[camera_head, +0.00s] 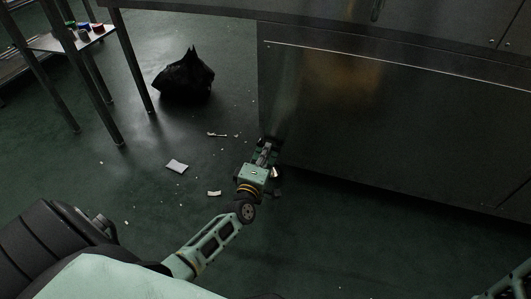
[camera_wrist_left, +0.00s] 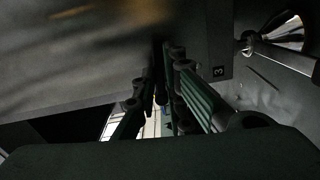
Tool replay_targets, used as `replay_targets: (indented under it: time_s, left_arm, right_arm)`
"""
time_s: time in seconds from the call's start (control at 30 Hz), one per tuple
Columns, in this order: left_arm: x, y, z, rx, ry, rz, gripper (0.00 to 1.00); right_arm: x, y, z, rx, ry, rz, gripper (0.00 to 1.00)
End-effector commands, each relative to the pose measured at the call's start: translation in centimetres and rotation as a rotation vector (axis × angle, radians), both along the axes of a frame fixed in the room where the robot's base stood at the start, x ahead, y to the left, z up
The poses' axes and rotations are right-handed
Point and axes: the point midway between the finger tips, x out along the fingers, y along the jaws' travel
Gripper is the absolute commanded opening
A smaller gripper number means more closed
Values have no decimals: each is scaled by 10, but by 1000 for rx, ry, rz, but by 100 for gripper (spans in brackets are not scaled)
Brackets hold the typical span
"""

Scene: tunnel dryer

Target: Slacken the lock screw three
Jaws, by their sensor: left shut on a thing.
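My left gripper (camera_head: 267,148) is low at the left end of the large steel housing (camera_head: 390,120), close to its side. In the left wrist view its green-padded fingers (camera_wrist_left: 165,85) are close together on a dark, narrow piece, which I take to be lock screw three. The fingers hide most of the screw, and its turn cannot be read. A small dark label with a "3" (camera_wrist_left: 219,71) is just right of the fingertips. My right gripper is not in view; only a bit of green arm shows at the lower right of the head view.
A shiny metal fitting (camera_wrist_left: 248,40) is right of the label. A black bag (camera_head: 184,78) lies on the green floor, with a white scrap (camera_head: 177,166) and other litter nearer. A small shelf (camera_head: 72,38) with coloured items is at the upper left.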

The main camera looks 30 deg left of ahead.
Motion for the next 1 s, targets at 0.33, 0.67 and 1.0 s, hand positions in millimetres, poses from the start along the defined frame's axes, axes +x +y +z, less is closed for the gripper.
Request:
replay_targets:
  time_s: [0.33, 0.67, 1.0]
  left_arm:
    - [0, -5, 4, -112, -27, -7, 0]
    - [0, -4, 5, -124, -31, -6, 0]
    - [0, -3, 5, -123, -31, -4, 25]
  right_arm:
    - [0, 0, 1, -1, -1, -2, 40]
    - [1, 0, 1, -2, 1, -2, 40]
    - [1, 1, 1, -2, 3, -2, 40]
